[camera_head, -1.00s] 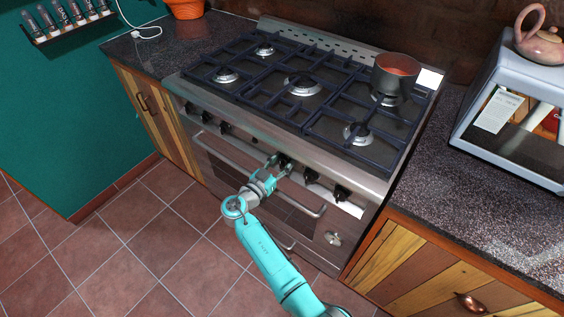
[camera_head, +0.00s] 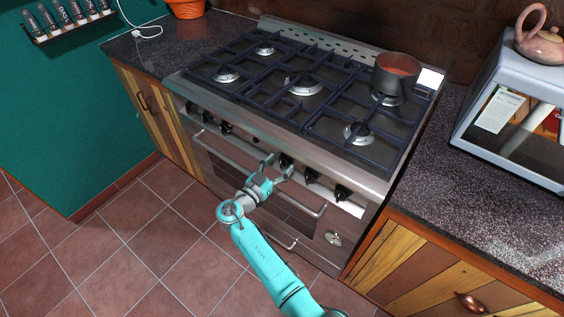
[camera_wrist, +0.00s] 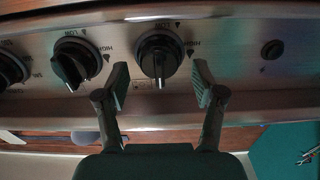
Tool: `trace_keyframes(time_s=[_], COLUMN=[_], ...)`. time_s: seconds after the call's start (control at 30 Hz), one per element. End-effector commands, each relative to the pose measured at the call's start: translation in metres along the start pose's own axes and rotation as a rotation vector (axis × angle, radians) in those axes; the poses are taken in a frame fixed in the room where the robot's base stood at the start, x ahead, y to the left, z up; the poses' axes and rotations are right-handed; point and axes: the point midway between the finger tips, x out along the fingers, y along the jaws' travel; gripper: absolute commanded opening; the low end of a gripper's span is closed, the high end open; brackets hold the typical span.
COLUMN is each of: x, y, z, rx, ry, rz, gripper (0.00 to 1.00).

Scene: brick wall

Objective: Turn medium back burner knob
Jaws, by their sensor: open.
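The stove's front panel (camera_head: 231,137) carries a row of black knobs. In the wrist view, my gripper (camera_wrist: 161,76) has one finger on each side of a black knob (camera_wrist: 160,56), with gaps on both sides. This knob's grip points straight up and down in that view. A second knob (camera_wrist: 74,64) sits to its left, tilted, and part of a third knob (camera_wrist: 9,68) shows at the left edge. I cannot tell from the labels which burner each knob serves.
An oven handle (camera_head: 306,208) runs below the knobs, close to my gripper. A small round button (camera_wrist: 272,49) is right of the knobs in the wrist view. A pot (camera_head: 396,76) stands on the back right burner. The tiled floor (camera_head: 130,240) is clear.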

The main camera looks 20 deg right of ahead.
Motion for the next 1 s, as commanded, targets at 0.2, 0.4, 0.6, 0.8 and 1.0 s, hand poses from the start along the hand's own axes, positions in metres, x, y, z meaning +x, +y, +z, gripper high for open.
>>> trace_keyframes(time_s=[0.2, 0.4, 0.6, 0.8, 1.0], x=[-0.045, -0.08, -0.097, -0.101, -0.101], y=[-0.001, -0.001, 0.0, 0.0, 0.0], z=[0.001, 0.0, 0.001, 0.001, 0.001], rx=[-0.001, -0.001, -0.001, -0.001, -0.001], ry=[0.0, 0.0, 0.0, 0.0, 0.0], rz=[-0.006, -0.004, -0.002, -0.001, -0.001], gripper=[0.68, 0.68, 0.68, 0.68, 0.68])
